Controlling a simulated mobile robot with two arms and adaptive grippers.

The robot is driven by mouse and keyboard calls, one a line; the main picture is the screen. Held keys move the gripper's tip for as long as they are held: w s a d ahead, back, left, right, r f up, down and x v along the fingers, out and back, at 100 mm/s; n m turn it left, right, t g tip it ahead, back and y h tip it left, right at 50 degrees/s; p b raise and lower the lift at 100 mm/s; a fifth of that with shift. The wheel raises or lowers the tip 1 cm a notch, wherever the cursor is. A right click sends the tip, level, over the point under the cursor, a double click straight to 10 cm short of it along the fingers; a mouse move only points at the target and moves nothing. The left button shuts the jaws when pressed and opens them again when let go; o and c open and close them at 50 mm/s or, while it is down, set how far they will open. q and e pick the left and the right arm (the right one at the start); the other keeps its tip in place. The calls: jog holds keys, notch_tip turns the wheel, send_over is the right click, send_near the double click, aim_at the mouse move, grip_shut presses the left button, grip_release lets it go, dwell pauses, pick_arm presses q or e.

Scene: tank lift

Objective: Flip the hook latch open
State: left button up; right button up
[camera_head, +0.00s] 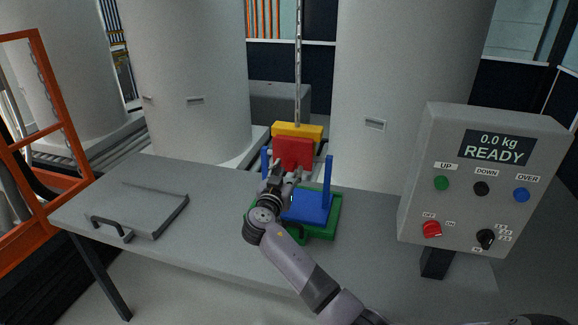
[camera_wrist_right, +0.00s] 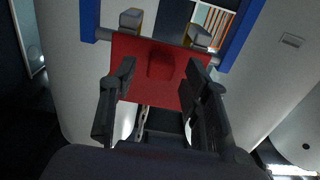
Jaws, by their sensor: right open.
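A red plate (camera_head: 293,152), which seems to be the hook latch, sits below a yellow block (camera_head: 297,131) that meets a hanging chain (camera_head: 298,70). Blue uprights (camera_head: 327,180) rise on both sides from a blue block (camera_head: 306,207) on a green tray (camera_head: 325,230). My right gripper (camera_head: 282,172) is in front of the red plate. In the right wrist view its fingers (camera_wrist_right: 160,70) are open, one on each side of the plate's middle, with the plate (camera_wrist_right: 150,45) beyond them. Whether they touch it cannot be told. My left gripper is not in view.
The grey table (camera_head: 215,245) carries a flat grey lid with a handle (camera_head: 145,210) at left. A control box (camera_head: 480,185) reading 0.0 kg READY stands at right. Large pale tanks (camera_head: 190,80) stand behind. An orange railing (camera_head: 50,110) is at far left.

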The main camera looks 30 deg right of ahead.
jog(key=shift+x, duration=0.85)
grip_shut()
dwell(0.3)
